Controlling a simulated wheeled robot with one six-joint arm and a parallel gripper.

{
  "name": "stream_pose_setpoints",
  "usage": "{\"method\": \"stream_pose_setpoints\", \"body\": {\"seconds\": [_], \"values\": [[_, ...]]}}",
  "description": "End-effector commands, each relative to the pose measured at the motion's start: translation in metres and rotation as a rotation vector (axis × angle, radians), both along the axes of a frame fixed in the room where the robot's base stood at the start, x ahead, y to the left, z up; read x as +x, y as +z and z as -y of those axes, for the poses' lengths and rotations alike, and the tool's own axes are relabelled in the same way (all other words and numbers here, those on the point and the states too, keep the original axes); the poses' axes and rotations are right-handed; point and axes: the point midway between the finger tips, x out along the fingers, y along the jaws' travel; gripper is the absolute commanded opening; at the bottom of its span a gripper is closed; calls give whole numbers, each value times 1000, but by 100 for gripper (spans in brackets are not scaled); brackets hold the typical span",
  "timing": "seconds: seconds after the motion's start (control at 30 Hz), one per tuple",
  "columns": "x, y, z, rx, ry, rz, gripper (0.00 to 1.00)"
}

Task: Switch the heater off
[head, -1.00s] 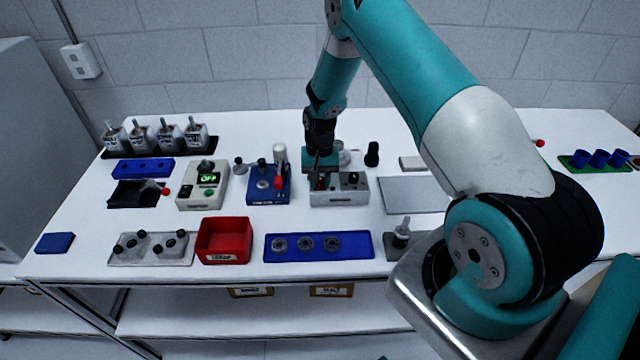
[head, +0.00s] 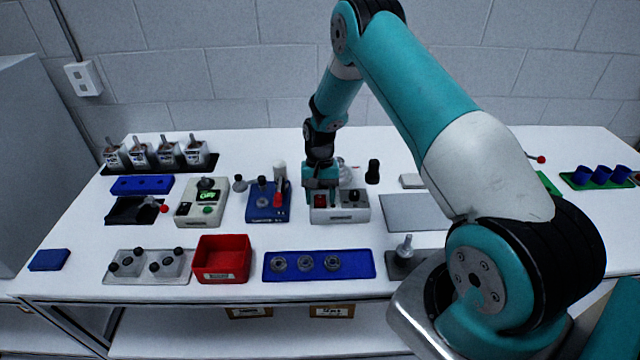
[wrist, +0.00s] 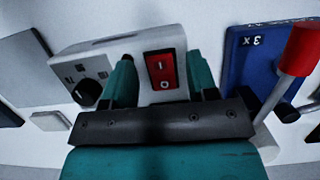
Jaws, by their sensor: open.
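The heater is a light grey box (head: 352,215) with a red rocker switch (head: 320,202) and a black knob (head: 355,194), standing mid-table. In the wrist view the red switch (wrist: 160,70) shows I and O marks, and the black knob (wrist: 88,91) sits to its left. I cannot tell which side of the rocker is pressed. My gripper (head: 320,190) is over the switch end of the box. In the wrist view the teal fingers of my open gripper (wrist: 162,82) are apart, one on each side of the switch, with nothing between them. Whether they touch the box is unclear.
A blue fixture with a red-handled lever (head: 278,199) stands close left of the heater. A grey box with a green display (head: 207,196) is further left. A blue tray with several round parts (head: 320,265) lies in front. A flat grey plate (head: 412,212) lies to the right.

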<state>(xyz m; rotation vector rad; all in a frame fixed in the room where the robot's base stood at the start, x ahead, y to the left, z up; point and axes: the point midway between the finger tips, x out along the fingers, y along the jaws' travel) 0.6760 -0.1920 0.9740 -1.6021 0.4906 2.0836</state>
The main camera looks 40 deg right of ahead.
Motion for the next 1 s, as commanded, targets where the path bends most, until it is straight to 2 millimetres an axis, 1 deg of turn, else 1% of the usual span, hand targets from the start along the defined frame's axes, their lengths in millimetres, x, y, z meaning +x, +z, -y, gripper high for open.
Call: {"method": "stream_pose_setpoints", "body": {"seconds": [0.07,0.17,0.27,0.5,0.6,0.7,0.83,1.0], "values": [[2,5,1,-1,0,3,53],[6,20,4,-2,-1,6,53],[12,41,7,-2,-1,7,53],[25,102,16,-2,-1,8,53],[29,124,19,-1,-1,7,53],[32,143,22,-1,-1,4,53],[36,159,24,0,-1,4,53],[37,166,25,0,-1,0,53]]}}
